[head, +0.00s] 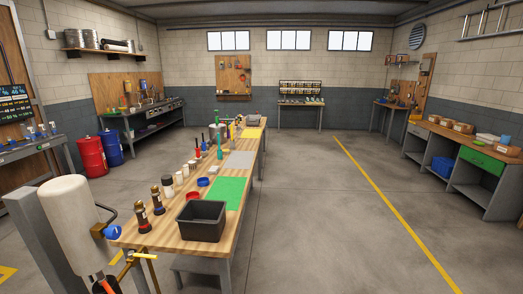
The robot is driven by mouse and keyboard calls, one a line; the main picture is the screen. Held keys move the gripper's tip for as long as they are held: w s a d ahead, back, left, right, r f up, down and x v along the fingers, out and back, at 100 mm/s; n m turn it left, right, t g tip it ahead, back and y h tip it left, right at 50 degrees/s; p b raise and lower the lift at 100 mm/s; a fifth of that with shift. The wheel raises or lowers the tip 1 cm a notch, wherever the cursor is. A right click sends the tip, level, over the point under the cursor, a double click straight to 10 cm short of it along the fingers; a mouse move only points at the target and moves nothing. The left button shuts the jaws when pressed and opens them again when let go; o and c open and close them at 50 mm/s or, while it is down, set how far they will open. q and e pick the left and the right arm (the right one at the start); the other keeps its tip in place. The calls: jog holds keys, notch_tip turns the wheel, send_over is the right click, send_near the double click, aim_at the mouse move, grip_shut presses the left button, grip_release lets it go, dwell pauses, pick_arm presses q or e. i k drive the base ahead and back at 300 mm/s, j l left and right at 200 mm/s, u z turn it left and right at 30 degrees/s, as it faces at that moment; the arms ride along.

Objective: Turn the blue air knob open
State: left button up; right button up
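A blue knob (113,232) shows at the lower left, at the near left corner of the long wooden bench (160,235). It sits just right of a white rounded cylinder (72,215), near a dark curved handle. Brass and yellow fittings (135,258) are just below the knob. A red part (104,285) is at the bottom edge. The knob is small here, and I cannot tell its turn position. Neither of my grippers is in view.
A black bin (201,221), dark bottles (157,200) and a green mat (225,192) are on the bench. A grey post (42,235) stands left of the cylinder. Red and blue drums (91,157) stand farther back. The floor right of the bench is clear.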

aim_at(113, 232)
jog(key=u, duration=1.35)
jog(key=l+u, duration=0.3)
jog(key=l, duration=0.25)
jog(key=l+u, duration=0.3)
jog(key=l, duration=0.2)
jog(key=k+l+u, duration=0.15)
jog(key=l+u, duration=0.15)
jog(key=l, duration=0.2)
jog(key=l+u, duration=0.25)
jog(key=l, duration=0.3)
jog(key=l+u, duration=0.25)
jog(key=l, duration=0.3)
jog(key=k+l+u, duration=0.1)
jog(key=l+u, duration=0.15)
jog(key=l, duration=0.3)
jog(key=k+l+u, duration=0.1)
jog(key=l+u, duration=0.15)
jog(key=l, duration=0.3)
